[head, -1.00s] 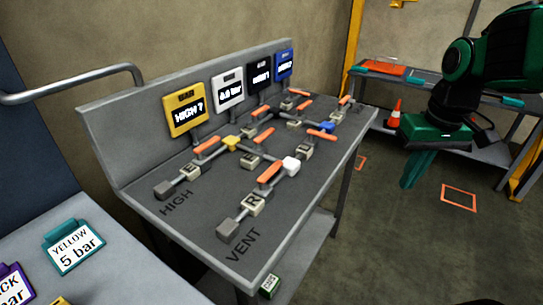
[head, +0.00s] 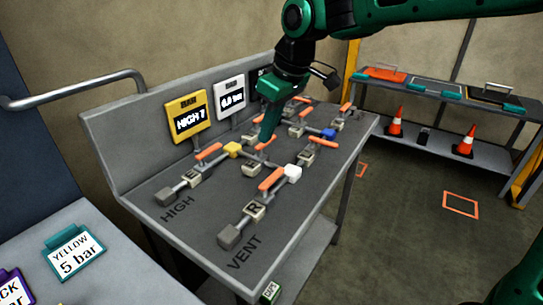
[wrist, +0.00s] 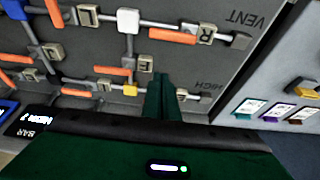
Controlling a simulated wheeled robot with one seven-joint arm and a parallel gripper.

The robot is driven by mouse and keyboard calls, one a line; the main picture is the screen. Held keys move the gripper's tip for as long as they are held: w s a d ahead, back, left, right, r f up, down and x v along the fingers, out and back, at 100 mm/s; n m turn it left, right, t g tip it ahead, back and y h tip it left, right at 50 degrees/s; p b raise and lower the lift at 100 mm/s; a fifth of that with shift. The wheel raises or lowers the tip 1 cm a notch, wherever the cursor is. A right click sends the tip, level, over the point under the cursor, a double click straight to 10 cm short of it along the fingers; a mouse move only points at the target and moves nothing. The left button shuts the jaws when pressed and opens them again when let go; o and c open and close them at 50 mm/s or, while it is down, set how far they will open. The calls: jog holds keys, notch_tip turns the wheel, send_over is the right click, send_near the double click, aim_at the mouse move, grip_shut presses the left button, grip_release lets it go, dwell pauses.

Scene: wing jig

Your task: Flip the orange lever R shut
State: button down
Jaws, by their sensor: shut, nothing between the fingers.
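The orange lever R (head: 271,179) lies in line with its pipe, between the block marked R (head: 255,209) and the white joint (head: 292,173) on the sloping panel. In the wrist view the same lever (wrist: 173,36) runs parallel to the pipe from the R block (wrist: 205,33). My gripper (head: 267,132) is shut and empty above the panel, behind and apart from lever R, near the middle row of valves. In the wrist view its fingertips (wrist: 163,78) are by the lower pipe, near the yellow joint (wrist: 130,90).
Several other orange levers and blocks crowd the panel (head: 190,235). Yellow (head: 188,114) and white (head: 229,95) gauges stand along its back. The side table (head: 35,230) with tags is at left. Cones (head: 396,122) stand on a far shelf.

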aim_at(272, 183)
jog(key=x, duration=1)
jog(key=shift+f, duration=0.1)
jog(key=shift+s+d+r, duration=0.2)
jog(key=shift+s+d, duration=0.65)
jog(key=shift+d, duration=0.2)
jog(key=shift+s+d, duration=0.4)
jog(key=shift+d, duration=0.2)
jog(key=shift+d, duration=0.25)
